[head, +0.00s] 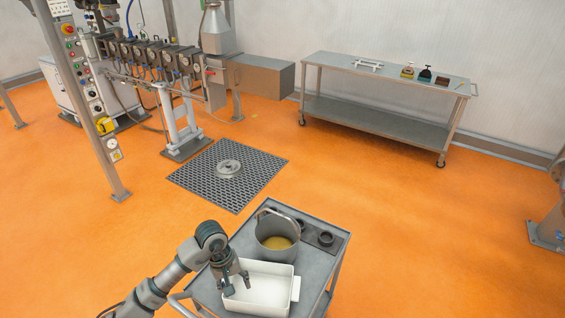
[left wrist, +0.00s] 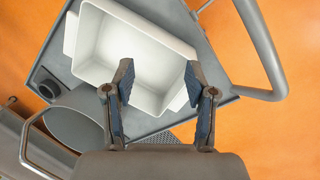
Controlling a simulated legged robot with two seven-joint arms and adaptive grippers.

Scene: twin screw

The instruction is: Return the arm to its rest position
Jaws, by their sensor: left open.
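My left gripper (head: 236,281) is above the near part of a small grey cart (head: 322,262), over the left side of a white rectangular tray (head: 284,268). In the left wrist view its two fingers (left wrist: 158,92) are spread apart with nothing between them. The empty white tray (left wrist: 140,55) lies beneath them. My left arm comes in from the lower left of the head view. My right gripper does not show.
A grey pot (head: 268,232) with yellowish contents and a raised handle stands behind the tray. A dark holder (head: 322,238) sits beside it. A floor grate (head: 205,178), an extruder machine (head: 150,55) and a long steel table (head: 385,85) are farther back.

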